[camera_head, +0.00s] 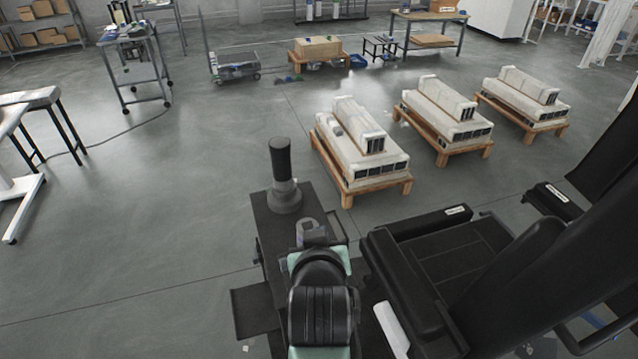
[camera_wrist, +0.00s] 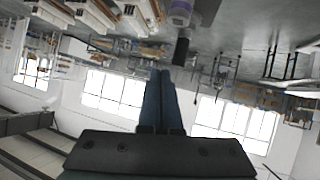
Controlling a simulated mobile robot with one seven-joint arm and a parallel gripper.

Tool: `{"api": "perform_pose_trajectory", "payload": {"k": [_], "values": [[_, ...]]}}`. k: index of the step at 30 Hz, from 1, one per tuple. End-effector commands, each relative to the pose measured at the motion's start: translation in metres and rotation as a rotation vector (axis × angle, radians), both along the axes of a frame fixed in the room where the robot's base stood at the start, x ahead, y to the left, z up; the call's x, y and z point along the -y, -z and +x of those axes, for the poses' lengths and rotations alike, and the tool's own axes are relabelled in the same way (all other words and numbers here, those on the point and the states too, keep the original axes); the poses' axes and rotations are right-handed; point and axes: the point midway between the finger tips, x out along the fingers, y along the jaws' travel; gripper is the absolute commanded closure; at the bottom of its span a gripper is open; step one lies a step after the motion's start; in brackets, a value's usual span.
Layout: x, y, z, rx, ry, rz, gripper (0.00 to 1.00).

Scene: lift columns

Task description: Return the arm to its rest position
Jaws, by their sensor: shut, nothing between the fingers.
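My gripper (camera_wrist: 160,76) shows in the wrist view as two dark blue fingers lying side by side, shut with nothing between them. That view appears upside down. My arm (camera_head: 320,300), with black and pale green parts, rises at the bottom middle of the head view. I cannot clearly make out the fingers there. A black upright handle (camera_head: 281,160) on a grey round base stands on a dark box (camera_head: 262,215) just beyond my arm. The handle also shows in the wrist view (camera_wrist: 181,52), beyond the fingertips and apart from them in the picture.
A black seat-like unit (camera_head: 455,262) and large dark parts fill the lower right. Wooden pallets (camera_head: 377,185) with stacked white blocks stand beyond. A wheeled table (camera_head: 130,45) and a white-framed table (camera_head: 15,125) stand left. The grey floor (camera_head: 150,230) at left is clear.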

Motion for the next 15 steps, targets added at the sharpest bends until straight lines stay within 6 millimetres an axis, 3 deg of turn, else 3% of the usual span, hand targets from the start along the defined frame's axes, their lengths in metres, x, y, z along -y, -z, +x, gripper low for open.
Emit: {"api": "perform_pose_trajectory", "payload": {"k": [1,3,7,12,15], "values": [[0.000,-0.037,0.009,0.119,0.005,0.012,1.00],[0.000,-0.091,0.014,0.272,0.013,0.031,1.00],[0.000,-0.190,0.002,0.558,0.017,0.068,1.00],[0.000,-0.306,-0.051,0.922,0.007,0.122,1.00],[-0.001,-0.354,-0.091,1.100,-0.005,0.149,1.00]]}}
